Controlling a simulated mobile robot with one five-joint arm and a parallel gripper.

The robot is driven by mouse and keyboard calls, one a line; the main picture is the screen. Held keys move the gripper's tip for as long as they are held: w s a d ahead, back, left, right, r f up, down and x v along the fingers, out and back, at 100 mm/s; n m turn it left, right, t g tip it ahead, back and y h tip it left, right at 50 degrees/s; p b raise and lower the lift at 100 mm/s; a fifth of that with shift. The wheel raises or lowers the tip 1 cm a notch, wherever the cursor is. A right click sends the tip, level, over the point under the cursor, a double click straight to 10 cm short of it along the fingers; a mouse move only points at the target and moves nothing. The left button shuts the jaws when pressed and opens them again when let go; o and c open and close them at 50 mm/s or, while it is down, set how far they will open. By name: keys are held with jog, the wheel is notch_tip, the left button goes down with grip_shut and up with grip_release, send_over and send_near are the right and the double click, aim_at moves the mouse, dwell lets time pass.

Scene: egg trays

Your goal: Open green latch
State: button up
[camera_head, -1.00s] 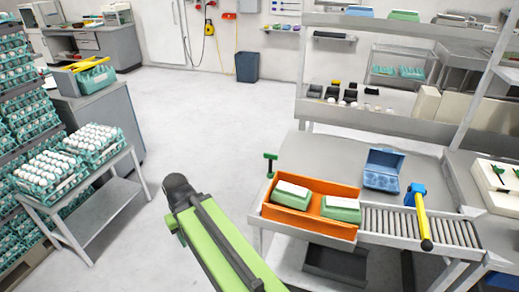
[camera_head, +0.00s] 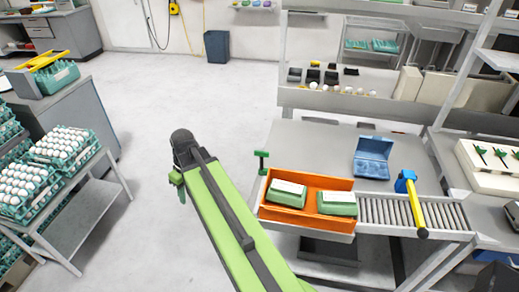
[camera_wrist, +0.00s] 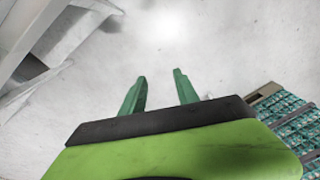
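A green T-shaped handle (camera_head: 261,158) stands upright at the left end of the roller conveyor (camera_head: 385,211), just beside an orange box (camera_head: 310,221). I cannot tell whether it is the latch or how it is set. Several small green levers also stand on a white panel (camera_head: 470,163) at the right. My gripper (camera_wrist: 160,76) is open in the wrist view, with two green fingers apart and only pale floor between them.
Two green egg cartons (camera_head: 337,203) sit in the orange box. An open blue carton (camera_head: 373,170) lies behind the conveyor. A yellow bar with a blue head (camera_head: 417,208) crosses the rollers. An egg cart (camera_head: 99,197) stands left. The floor between is clear.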

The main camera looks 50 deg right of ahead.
jog(key=s+d+r+n+t+p, duration=0.1)
jog(key=d+r+p, duration=0.25)
jog(key=d, duration=0.55)
jog(key=d+r+n+p, duration=0.1)
jog(key=d+r+p, duration=0.1)
jog(key=d+r, duration=0.5)
jog(key=n+t+y+p, duration=0.1)
jog(key=n+t+p, duration=0.15)
jog(key=p, duration=0.25)
send_near(261, 154)
jog(key=b+x, duration=0.4)
jog(key=b, duration=0.1)
jog(key=b+x, duration=0.4)
jog(key=b, duration=0.2)
jog(key=b+x, duration=0.5)
jog(key=shift+w+d+b, duration=0.15)
jog(key=shift+d+b, duration=0.15)
jog(key=shift+b, duration=0.05)
jog(key=shift+r, duration=0.1)
jog(key=shift+c, duration=0.3)
jog(key=c, duration=0.7)
grip_shut()
jog(key=shift+d, duration=0.1)
